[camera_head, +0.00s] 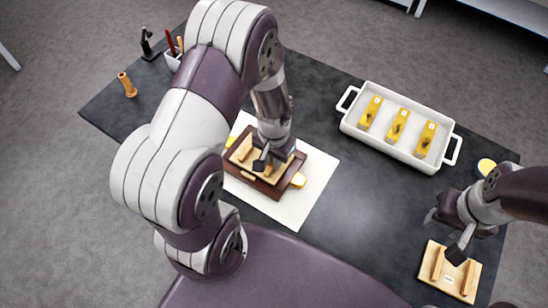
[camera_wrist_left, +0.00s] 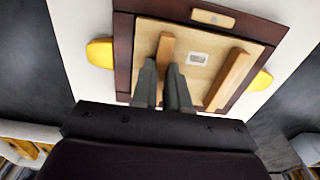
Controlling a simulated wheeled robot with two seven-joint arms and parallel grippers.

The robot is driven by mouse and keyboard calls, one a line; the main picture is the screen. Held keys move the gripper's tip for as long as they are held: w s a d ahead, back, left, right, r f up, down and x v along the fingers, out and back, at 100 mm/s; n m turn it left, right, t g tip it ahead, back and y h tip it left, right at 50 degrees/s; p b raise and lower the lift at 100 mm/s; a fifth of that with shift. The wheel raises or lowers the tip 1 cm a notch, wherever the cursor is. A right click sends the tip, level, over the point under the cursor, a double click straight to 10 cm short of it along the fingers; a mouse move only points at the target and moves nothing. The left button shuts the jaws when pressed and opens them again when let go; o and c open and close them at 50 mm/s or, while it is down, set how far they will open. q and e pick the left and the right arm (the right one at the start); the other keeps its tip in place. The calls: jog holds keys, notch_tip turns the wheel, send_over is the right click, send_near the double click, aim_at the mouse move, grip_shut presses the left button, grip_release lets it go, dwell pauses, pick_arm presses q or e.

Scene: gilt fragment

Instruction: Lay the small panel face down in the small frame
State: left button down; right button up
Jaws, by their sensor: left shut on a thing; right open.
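A dark brown frame (camera_head: 294,168) lies on a white sheet (camera_head: 315,190) mid-table; it also shows in the left wrist view (camera_wrist_left: 123,50). A light wooden panel (camera_head: 242,153) is within the frame's outline, its back with two battens and a label (camera_wrist_left: 198,58) facing up. I cannot tell whether it is fully seated. My left gripper (camera_head: 266,160) is shut on the panel's left batten in the left wrist view (camera_wrist_left: 166,48). A second light panel (camera_head: 449,281), also battens up, lies at the table's right front. My right gripper (camera_head: 448,235) is open and empty above its far edge.
A white two-handled tray (camera_head: 390,148) with three yellow blocks stands at the back right. Yellow pieces (camera_head: 298,180) sit beside the frame. A yellow disc (camera_head: 486,166) lies at the right edge. A wooden cylinder (camera_head: 127,85) and a tool holder (camera_head: 173,60) stand back left.

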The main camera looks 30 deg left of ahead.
pick_arm(q)
jog(key=shift+w+f, duration=0.15)
jog(key=shift+f, duration=0.4)
jog(key=shift+f, duration=0.1)
jog(key=c, duration=1.1)
grip_release()
jog(key=shift+n+t, duration=0.4)
jog(key=shift+t, duration=0.3)
jog(key=shift+s+d+r, duration=0.4)
jog(key=shift+s+r, duration=0.35)
jog(key=shift+r, duration=1.65)
jog(key=shift+s+d+r, duration=0.45)
jog(key=shift+s+r, duration=0.3)
jog(key=shift+r, duration=1.65)
jog(key=shift+s+d+r, duration=0.4)
jog(key=shift+s+r, duration=0.35)
jog(key=shift+r, duration=1.65)
